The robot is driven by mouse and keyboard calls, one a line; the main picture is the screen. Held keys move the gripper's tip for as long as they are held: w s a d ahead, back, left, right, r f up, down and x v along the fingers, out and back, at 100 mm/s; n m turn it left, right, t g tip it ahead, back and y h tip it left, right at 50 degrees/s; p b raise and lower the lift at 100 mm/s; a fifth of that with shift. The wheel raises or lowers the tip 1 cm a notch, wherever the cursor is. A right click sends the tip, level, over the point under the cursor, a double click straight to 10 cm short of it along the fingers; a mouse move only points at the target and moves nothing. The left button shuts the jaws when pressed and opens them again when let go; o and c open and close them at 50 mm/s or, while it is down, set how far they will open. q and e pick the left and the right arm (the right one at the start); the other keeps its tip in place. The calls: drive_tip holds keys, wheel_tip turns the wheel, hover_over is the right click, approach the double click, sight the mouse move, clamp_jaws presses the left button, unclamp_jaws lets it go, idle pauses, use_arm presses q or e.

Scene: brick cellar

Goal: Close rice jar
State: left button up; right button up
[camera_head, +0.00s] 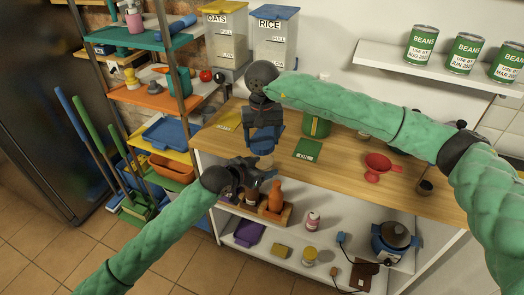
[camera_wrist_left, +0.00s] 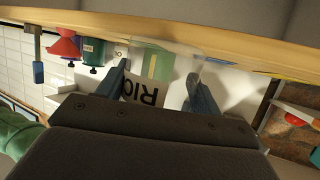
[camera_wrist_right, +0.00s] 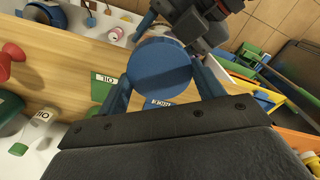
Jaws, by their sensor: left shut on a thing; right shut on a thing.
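The clear rice jar, with a "RIC…" label, stands between my left gripper's fingers in the left wrist view (camera_wrist_left: 188,62). My left gripper (camera_wrist_left: 163,85) is shut on it, near the counter's front edge in the head view (camera_head: 264,176). A round blue lid (camera_wrist_right: 160,70) lies between the fingers of my right gripper (camera_wrist_right: 165,82), which is shut on it. In the head view the right gripper (camera_head: 265,135) points down just above the left one. The lid hides the jar's mouth in the right wrist view; I cannot tell whether lid and jar touch.
The wooden counter (camera_head: 338,165) bears a green mat (camera_head: 307,149), a green canister (camera_head: 316,126) and a red funnel (camera_head: 377,165). Large OATS (camera_head: 226,38) and RICE (camera_head: 273,42) bins stand behind. A shelf rack (camera_head: 160,95) stands left; bean cans (camera_head: 465,52) sit on a wall shelf.

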drive_tip(key=shift+f, duration=0.1)
idle(0.3)
drive_tip(key=shift+f, duration=0.75)
drive_tip(key=shift+f, duration=0.55)
idle(0.3)
use_arm(q)
drive_tip(key=c, duration=0.5)
use_arm(e)
drive_tip(key=m, duration=0.4)
drive_tip(key=shift+m, duration=0.4)
drive_tip(key=m, duration=0.5)
drive_tip(key=shift+m, duration=0.3)
drive_tip(key=m, duration=0.5)
drive_tip(key=shift+f+m, duration=0.1)
drive_tip(key=shift+m, duration=0.2)
drive_tip(key=m, duration=0.4)
